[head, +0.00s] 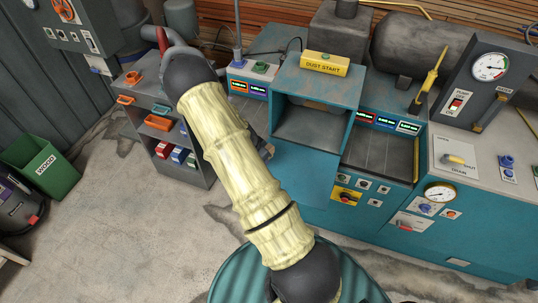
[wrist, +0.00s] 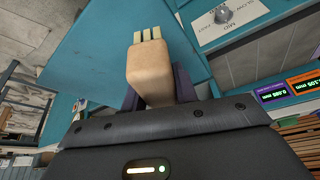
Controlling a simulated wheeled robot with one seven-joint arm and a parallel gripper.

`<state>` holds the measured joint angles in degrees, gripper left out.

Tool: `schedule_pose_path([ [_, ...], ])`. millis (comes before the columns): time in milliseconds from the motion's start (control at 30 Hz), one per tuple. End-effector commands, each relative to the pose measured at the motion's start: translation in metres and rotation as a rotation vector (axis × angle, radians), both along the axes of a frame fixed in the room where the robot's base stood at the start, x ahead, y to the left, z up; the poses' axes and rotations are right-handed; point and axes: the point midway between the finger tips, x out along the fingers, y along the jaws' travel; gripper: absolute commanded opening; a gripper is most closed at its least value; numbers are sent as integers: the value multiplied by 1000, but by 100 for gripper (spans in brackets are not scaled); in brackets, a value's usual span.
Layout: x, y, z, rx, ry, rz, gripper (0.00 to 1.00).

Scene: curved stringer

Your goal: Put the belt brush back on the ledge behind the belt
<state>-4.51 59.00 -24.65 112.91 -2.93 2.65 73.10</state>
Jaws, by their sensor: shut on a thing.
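The belt brush (wrist: 150,68), a pale wooden block with a few cream bristle tufts at its far end, shows in the wrist view. My gripper (wrist: 157,88) is shut on it, with a dark finger on each side. The bristles point away from my wrist, over a teal panel. In the head view my arm hides the brush and most of the gripper. The belt (head: 376,160) looks like the dark flat bed in the teal machine at right. Behind it is a teal ledge (head: 372,98) above a row of small displays.
A teal hood with a yellow DUST START box (head: 324,63) stands left of the belt. A yellow-handled tool (head: 428,80) stands upright by the gauge panel (head: 483,85). A grey shelf with orange bins (head: 158,122) is at left. The floor (head: 120,225) at left is mostly clear.

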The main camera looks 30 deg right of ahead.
Motion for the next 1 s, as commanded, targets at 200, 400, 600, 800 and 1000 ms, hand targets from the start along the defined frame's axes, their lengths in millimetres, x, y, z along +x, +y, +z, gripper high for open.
schedule_pose_path([
  [200, 8, 74, -21, 4, 2, 652, 0],
  [400, -4, 156, -32, 5, 1, 1179, 0],
  [600, -13, 185, -32, 3, -2, 1356, 0],
  [800, -13, 185, -31, 2, -3, 1358, 0],
  [1000, -12, 185, -31, 2, -2, 1355, 0],
])
